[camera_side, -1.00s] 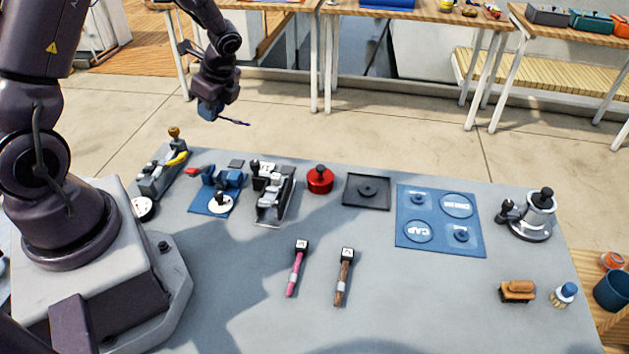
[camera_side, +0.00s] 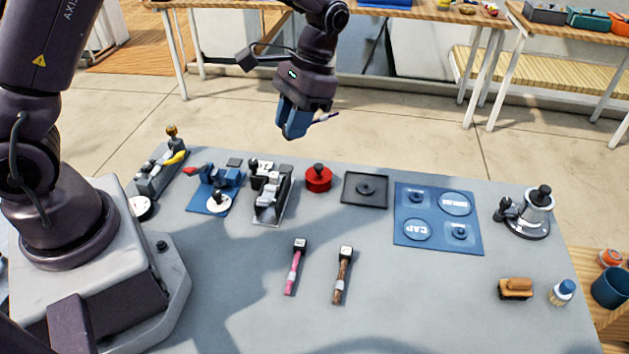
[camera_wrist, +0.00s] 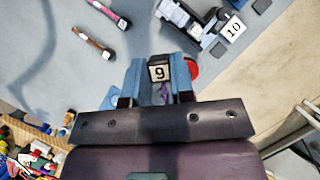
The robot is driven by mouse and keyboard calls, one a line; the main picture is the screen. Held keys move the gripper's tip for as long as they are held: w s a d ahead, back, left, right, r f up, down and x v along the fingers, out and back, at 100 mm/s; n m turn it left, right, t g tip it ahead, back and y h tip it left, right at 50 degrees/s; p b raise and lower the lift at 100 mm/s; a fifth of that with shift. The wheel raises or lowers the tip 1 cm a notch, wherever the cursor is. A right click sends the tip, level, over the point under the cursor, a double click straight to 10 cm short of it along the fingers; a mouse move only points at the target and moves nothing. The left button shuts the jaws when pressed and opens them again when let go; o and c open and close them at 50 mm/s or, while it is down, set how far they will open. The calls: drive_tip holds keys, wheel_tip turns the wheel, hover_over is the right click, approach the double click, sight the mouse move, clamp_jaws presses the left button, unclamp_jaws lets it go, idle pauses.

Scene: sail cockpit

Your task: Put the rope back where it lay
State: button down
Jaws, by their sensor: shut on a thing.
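My gripper (camera_side: 294,128) is in the air beyond the table's far edge. It is shut on a purple rope (camera_side: 325,118), whose thin end sticks out to the right. In the wrist view the jaws (camera_wrist: 160,70) hold a block marked 9 (camera_wrist: 159,73), with a bit of purple showing below it. Two other short ropes lie apart on the table: a pink one (camera_side: 294,272) and a brown one (camera_side: 342,276), each with a dark tagged block at its far end. Most of the purple rope is hidden by the jaws.
Along the table's far side stand a grey clutch (camera_side: 272,190), a red round fitting (camera_side: 318,178), a black square tray (camera_side: 365,189), a blue labelled mat (camera_side: 436,242) and a silver winch (camera_side: 535,215). A brush (camera_side: 516,289) lies front right. The front middle is clear.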

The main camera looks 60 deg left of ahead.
drive_tip(key=shift+d+f, duration=0.1)
drive_tip(key=s+d+f, duration=0.3)
drive_tip(key=s+f, duration=0.7)
drive_tip(key=shift+w+a+f, duration=0.1)
drive_tip(key=shift+f, duration=3.45)
